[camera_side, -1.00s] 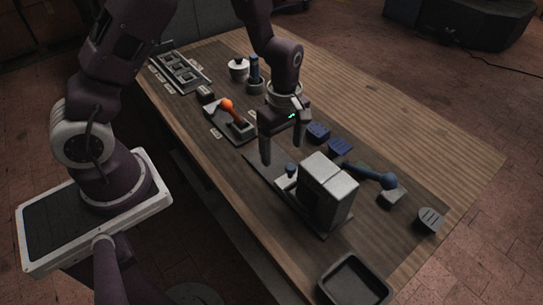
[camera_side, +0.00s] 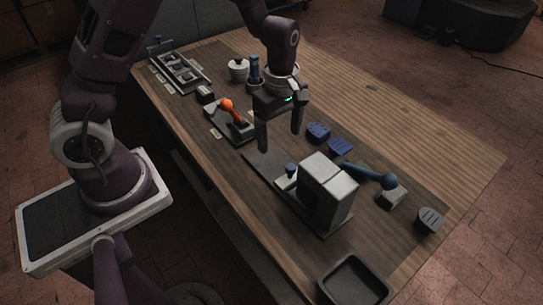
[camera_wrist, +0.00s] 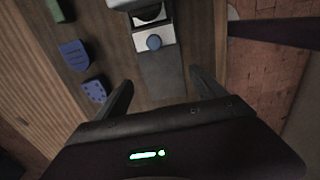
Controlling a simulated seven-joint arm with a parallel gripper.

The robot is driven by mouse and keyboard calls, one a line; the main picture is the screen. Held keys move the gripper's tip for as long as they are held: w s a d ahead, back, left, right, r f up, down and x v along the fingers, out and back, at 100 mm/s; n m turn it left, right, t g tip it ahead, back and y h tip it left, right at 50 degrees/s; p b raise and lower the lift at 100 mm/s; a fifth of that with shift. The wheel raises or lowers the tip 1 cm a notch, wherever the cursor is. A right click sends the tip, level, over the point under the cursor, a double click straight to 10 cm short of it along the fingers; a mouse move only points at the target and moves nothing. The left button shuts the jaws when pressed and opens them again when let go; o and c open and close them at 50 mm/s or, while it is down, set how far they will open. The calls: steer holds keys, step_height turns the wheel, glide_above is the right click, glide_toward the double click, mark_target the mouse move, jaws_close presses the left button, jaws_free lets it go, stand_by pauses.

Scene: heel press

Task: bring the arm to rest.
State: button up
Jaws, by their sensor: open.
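My gripper (camera_side: 279,137) is open and empty above the middle of the table, between the orange-knobbed lever and the grey press. In the wrist view my gripper (camera_wrist: 160,88) has its fingers spread over a dark strip (camera_wrist: 161,75) in front of the press. Nothing touches the fingers.
Two blue heel-shaped pieces (camera_side: 318,132) (camera_side: 340,147) lie right of my gripper. The orange-knobbed lever (camera_side: 227,105) stands left. A white pot (camera_side: 238,70), a slotted rack (camera_side: 179,71) and a dark tray (camera_side: 355,283) are on the table (camera_side: 440,150). The table's right side is clear.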

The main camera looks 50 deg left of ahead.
steer(key=shift+r, duration=0.1)
steer(key=s+d+r+m+t, duration=0.1)
steer(key=s+r+m, duration=0.2)
steer(key=r, duration=0.3)
steer(key=s+r+m+t+h, duration=0.1)
steer(key=s+r+m, duration=0.15)
steer(key=r, duration=0.25)
steer(key=s+d+r+m+t, duration=0.1)
steer(key=s+r+m, duration=0.25)
steer(key=r, duration=0.25)
steer(key=s+a+r+m+t+y, duration=0.1)
steer(key=s+r+m, duration=0.3)
steer(key=s+m, duration=0.5)
steer(key=shift+s+r+t, duration=0.4)
steer(key=shift+s+t, duration=0.4)
steer(key=shift+s, duration=0.4)
